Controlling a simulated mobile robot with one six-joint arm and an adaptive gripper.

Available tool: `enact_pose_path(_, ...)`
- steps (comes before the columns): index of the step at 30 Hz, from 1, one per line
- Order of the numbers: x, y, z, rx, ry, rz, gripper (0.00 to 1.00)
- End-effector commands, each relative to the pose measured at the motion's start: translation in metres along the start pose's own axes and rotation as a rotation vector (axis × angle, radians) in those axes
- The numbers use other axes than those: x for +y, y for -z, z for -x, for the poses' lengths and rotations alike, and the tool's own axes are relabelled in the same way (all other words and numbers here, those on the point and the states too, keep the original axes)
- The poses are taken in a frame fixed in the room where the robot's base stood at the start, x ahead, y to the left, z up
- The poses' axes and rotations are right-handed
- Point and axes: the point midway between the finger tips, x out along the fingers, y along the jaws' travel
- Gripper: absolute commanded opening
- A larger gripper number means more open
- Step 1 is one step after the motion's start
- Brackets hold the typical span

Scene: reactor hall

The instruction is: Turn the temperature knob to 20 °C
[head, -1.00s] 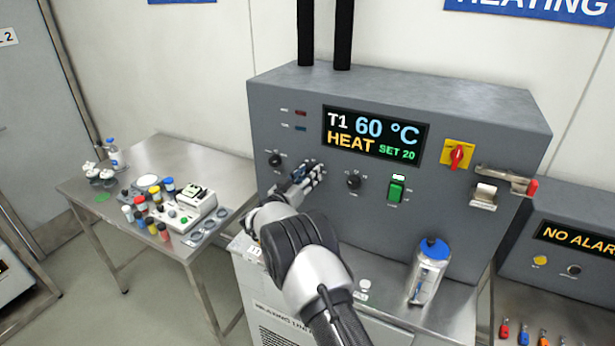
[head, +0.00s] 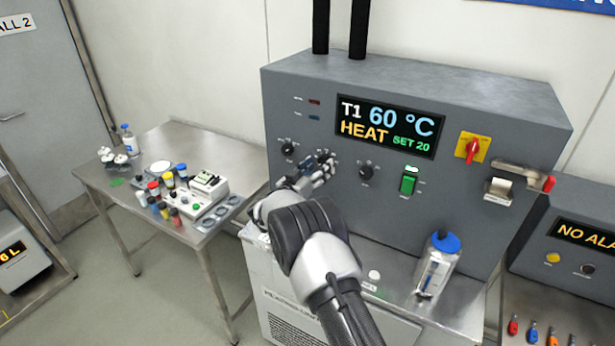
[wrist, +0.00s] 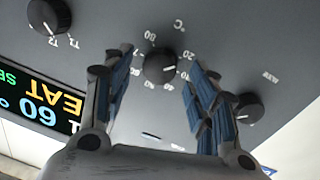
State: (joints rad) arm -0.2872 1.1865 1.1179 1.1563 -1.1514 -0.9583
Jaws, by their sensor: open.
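The temperature knob (wrist: 160,66) is black and round with a white pointer line, on the grey panel inside a printed °C scale. In the wrist view its pointer aims right, toward the 20 mark. My gripper (wrist: 163,58) is open, with one blue-padded finger on each side of the knob and a gap visible on both sides. In the head view my gripper (head: 323,168) is at the panel and hides the knob. The display (head: 388,125) reads T1 60 °C, HEAT, SET 20.
Another knob (head: 288,148) is left of my gripper and a third (head: 366,172) is right of it. Further right are a green switch (head: 408,183), a red-and-yellow switch (head: 472,149) and a lever (head: 525,176). A blue-capped bottle (head: 437,266) stands on the ledge.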

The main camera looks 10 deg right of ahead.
Motion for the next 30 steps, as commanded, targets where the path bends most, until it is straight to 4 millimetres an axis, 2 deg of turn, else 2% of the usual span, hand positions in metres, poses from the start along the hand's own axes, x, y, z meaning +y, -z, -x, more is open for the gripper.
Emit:
enact_pose_path(9, -0.001, 0.001, 0.069, 0.001, 0.005, 0.002, 0.53)
enact_pose_path(15, -0.001, 0.001, 0.097, 0.001, 0.002, 0.0, 0.53)
enact_pose_path(20, 0.0, 0.001, 0.105, 0.001, 0.001, 0.0, 0.53)
enact_pose_path(30, -0.001, 0.004, 0.104, -0.001, 0.01, -0.007, 0.53)
